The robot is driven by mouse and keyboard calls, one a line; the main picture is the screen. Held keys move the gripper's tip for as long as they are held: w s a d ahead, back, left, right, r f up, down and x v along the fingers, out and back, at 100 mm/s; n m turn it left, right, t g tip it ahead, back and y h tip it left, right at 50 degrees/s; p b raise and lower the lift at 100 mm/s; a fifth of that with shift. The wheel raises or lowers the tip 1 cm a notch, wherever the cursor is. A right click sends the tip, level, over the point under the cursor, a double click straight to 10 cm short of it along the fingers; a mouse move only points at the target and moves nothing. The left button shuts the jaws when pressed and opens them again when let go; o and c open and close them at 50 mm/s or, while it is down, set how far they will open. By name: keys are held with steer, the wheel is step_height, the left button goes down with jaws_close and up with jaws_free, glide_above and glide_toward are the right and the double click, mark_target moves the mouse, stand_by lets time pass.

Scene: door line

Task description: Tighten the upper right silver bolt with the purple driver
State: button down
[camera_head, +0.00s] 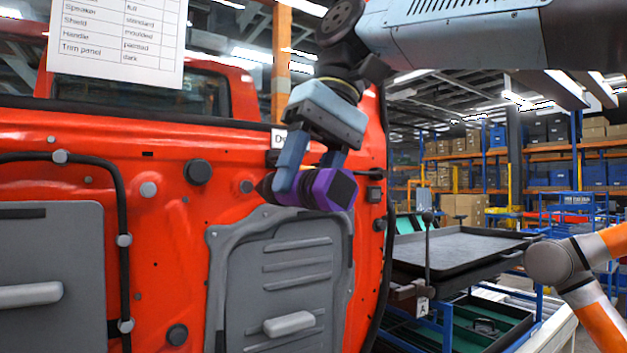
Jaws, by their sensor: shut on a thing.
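The purple driver (326,190) has a dark end face and lies roughly level across the jaws of my gripper (308,187). My gripper is shut on it, with the blue-grey fingers on either side of its body. The driver's dark tip points left, toward the red door (140,240), near the top edge of the grey panel. I cannot tell whether the tip touches anything. The bolt at the tip is hidden or too small to make out. A round grey fastener (246,187) shows on the door just left of the tip.
A grey trim panel (290,264) with a light handle covers the door's lower right. Another grey panel (52,285) is at left. A paper sheet (118,35) hangs above. A dark tray (455,252) on a rack and an orange-white robot arm (585,270) stand at right.

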steer(key=shift+w+a, duration=0.25)
steer(key=shift+w, duration=0.8)
steer(key=shift+w+a, duration=0.5)
steer(key=shift+w, duration=0.35)
steer(key=shift+w+a, duration=0.5)
steer(key=shift+w, duration=0.3)
steer(key=shift+r, duration=0.1)
steer(key=shift+w+a, duration=0.4)
steer(key=shift+w, duration=0.25)
stand_by(0.9)
steer(key=shift+s, duration=0.1)
stand_by(0.6)
steer(key=shift+s+d, duration=0.6)
steer(key=shift+s, duration=0.35)
steer(key=shift+s+d, duration=0.65)
steer(key=shift+s, duration=0.3)
steer(key=shift+s+d, duration=0.6)
steer(key=shift+s, duration=0.5)
